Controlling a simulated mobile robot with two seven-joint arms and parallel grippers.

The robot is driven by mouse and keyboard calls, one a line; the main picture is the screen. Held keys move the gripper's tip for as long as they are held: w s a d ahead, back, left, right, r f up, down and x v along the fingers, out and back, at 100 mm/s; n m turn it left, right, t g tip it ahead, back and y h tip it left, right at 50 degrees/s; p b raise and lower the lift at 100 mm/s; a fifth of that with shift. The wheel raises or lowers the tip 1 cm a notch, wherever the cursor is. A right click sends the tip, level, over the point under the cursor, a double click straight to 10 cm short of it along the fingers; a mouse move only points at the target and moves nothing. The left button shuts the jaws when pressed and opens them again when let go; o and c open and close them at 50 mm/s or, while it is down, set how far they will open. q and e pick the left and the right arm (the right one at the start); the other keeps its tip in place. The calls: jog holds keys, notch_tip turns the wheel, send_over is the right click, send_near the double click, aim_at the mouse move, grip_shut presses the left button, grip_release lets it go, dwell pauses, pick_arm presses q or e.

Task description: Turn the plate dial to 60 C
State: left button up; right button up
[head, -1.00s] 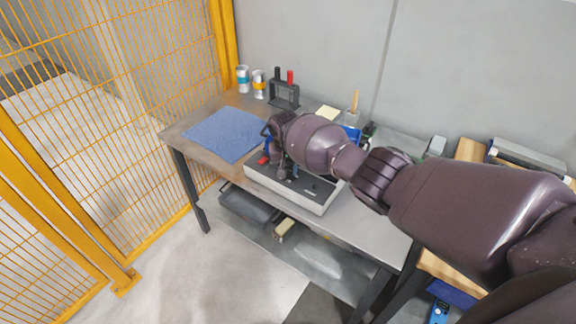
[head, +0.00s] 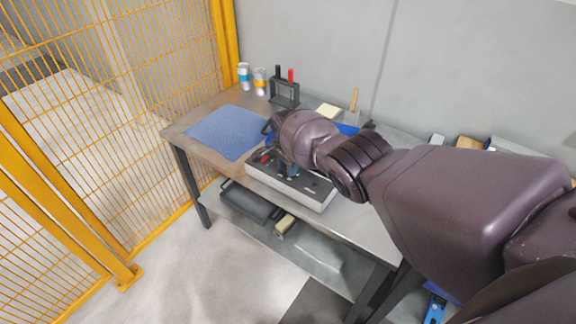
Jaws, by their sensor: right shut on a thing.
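A low box with a dark top panel and pale sides (head: 290,191) sits on the metal bench. My right arm reaches in from the right, over the bench. A red part (head: 265,157) shows at the panel's left end. My left gripper is out of view.
A blue mat (head: 226,132) lies left of the box. An orange mesh fence (head: 75,120) closes the left side.

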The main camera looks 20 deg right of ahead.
jog(key=m, duration=0.3)
jog(key=shift+d+m, duration=0.1)
jog(key=shift+m, duration=0.2)
jog(key=m, duration=0.4)
jog(key=shift+m, duration=0.3)
jog(key=m+p, duration=0.1)
jog(key=m, duration=0.3)
jog(key=shift+y, duration=0.3)
jog(key=shift+m, duration=0.8)
jog(key=o, duration=0.9)
jog(key=shift+o, duration=0.2)
jog(key=shift+r, duration=0.1)
